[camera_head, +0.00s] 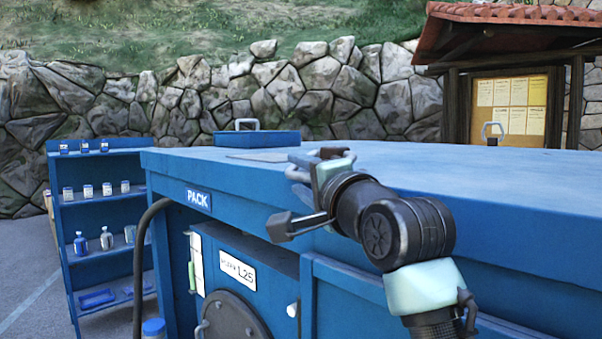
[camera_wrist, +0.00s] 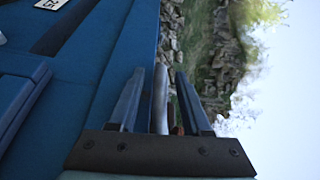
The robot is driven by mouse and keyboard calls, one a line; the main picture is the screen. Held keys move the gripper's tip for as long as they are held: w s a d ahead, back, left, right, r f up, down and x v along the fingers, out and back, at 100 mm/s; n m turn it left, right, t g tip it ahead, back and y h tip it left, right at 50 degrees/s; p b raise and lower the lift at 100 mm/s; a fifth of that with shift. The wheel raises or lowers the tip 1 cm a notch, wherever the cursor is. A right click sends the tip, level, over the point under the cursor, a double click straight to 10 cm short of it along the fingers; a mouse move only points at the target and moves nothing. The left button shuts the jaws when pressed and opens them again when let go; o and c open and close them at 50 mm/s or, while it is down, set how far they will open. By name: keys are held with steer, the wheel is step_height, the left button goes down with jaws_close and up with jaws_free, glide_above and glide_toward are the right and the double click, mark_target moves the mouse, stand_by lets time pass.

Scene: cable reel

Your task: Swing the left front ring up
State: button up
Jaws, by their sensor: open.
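My gripper (camera_head: 318,162) is at the front edge of the blue cabinet top, reaching in from the right. In the wrist view its two dark fingers (camera_wrist: 158,100) are apart. A pale grey bar (camera_wrist: 161,90) shows between them; I cannot tell whether it touches either finger. In the head view a pale loop-like shape (camera_head: 296,173) shows at the gripper's left end; it may be the left front ring, but it is small and partly hidden, so its tilt is unclear.
The blue cabinet top (camera_head: 440,172) is mostly bare. A grey ring (camera_head: 493,129) stands upright at its far right. A blue block with a pale handle (camera_head: 236,123) lies at the back left. Blue shelves (camera_head: 62,200) with several small bottles stand at left. A dark hose (camera_head: 138,262) hangs by the cabinet.

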jaws_close()
steer(key=shift+f, duration=0.15)
stand_by(1.1)
